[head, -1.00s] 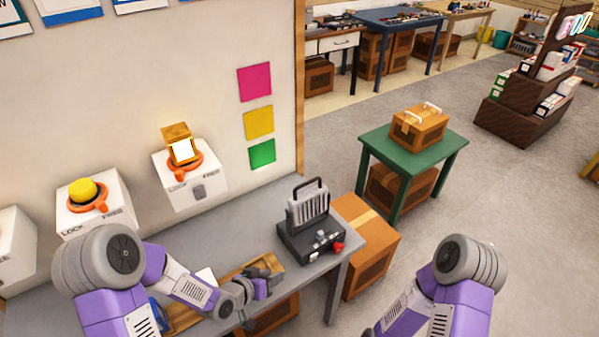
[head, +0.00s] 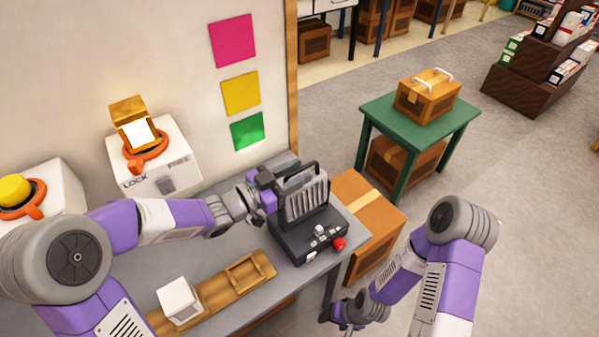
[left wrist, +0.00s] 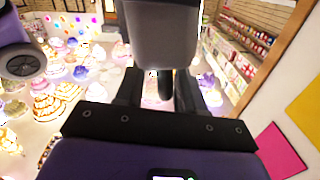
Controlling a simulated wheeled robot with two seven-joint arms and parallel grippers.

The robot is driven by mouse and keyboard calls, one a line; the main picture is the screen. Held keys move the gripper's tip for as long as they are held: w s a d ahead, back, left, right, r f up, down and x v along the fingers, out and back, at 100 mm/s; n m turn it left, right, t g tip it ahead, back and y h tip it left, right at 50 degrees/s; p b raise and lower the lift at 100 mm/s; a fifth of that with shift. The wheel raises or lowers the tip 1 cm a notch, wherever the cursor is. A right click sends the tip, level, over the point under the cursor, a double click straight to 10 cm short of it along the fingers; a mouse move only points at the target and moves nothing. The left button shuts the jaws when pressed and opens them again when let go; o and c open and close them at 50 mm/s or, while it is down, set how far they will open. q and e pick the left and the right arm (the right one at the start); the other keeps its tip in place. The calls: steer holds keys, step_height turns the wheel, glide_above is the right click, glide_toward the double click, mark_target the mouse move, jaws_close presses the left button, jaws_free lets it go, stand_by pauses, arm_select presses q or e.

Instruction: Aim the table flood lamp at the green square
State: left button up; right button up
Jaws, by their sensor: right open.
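The table flood lamp (head: 305,205) stands on the grey bench, with a ribbed grey head (head: 304,196), a dark handle on top and a black base (head: 308,238). The ribbed side faces my head camera. The green square (head: 247,131) is on the wall behind and left of the lamp, lowest of three. My left gripper (head: 277,172) is at the left side of the lamp head, close to it. In the left wrist view its fingers (left wrist: 168,90) look apart; contact with the lamp is unclear. My right gripper (head: 348,322) is low by the bench front, empty.
Yellow (head: 240,93) and pink (head: 233,40) squares hang above the green one. A red knob (head: 340,244) is on the lamp base. A white cube (head: 180,300) sits on a wooden tray (head: 222,290). A green table (head: 443,143) and cardboard box (head: 365,215) stand right.

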arm_select(q)
steer(key=shift+w+d, duration=0.4)
jaws_close()
steer(key=shift+d+f, duration=0.1)
